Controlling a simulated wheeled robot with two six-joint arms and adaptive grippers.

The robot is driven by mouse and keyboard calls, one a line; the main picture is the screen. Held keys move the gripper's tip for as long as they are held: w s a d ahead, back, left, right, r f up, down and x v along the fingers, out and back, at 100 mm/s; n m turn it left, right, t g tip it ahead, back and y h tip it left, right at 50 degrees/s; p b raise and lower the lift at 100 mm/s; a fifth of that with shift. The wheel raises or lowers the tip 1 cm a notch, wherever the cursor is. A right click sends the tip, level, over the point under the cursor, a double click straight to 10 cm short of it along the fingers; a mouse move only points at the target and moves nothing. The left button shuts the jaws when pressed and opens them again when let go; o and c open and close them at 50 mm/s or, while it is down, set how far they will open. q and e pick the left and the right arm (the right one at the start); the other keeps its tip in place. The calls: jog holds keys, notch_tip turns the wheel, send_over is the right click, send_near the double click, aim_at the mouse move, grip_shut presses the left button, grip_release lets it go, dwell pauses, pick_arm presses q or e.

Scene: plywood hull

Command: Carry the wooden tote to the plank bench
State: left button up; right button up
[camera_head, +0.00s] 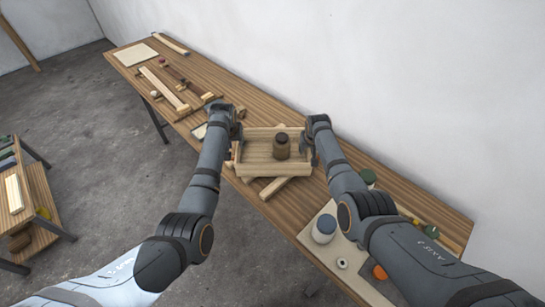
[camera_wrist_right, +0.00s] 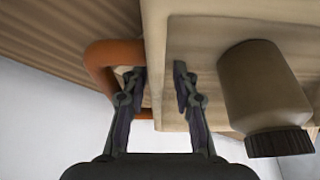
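The wooden tote (camera_head: 258,168) is a shallow pale box on the long wooden workbench, with a brown dark-lidded jar (camera_head: 281,150) standing in it. The jar also shows in the right wrist view (camera_wrist_right: 262,90). My right gripper (camera_wrist_right: 160,68) is open, its fingers on either side of the tote's end wall (camera_wrist_right: 156,30), with gaps showing. A brown-orange loop handle (camera_wrist_right: 100,58) on that wall passes by one finger. My left gripper (camera_head: 236,128) is at the tote's left end; its fingers are too small to judge. I cannot tell which bench is the plank bench.
A lower wooden bench (camera_head: 38,195) with a pale plank (camera_head: 14,194) stands at the left, across grey floor (camera_head: 110,180).

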pick_arm(q)
jog(key=shift+s+r, duration=0.25)
jog(key=shift+r, duration=0.35)
pick_arm(e)
jog(key=shift+r, duration=0.1)
jog(key=shift+s+r, duration=0.1)
jog(key=shift+r, duration=0.25)
jog(key=v, duration=1.1)
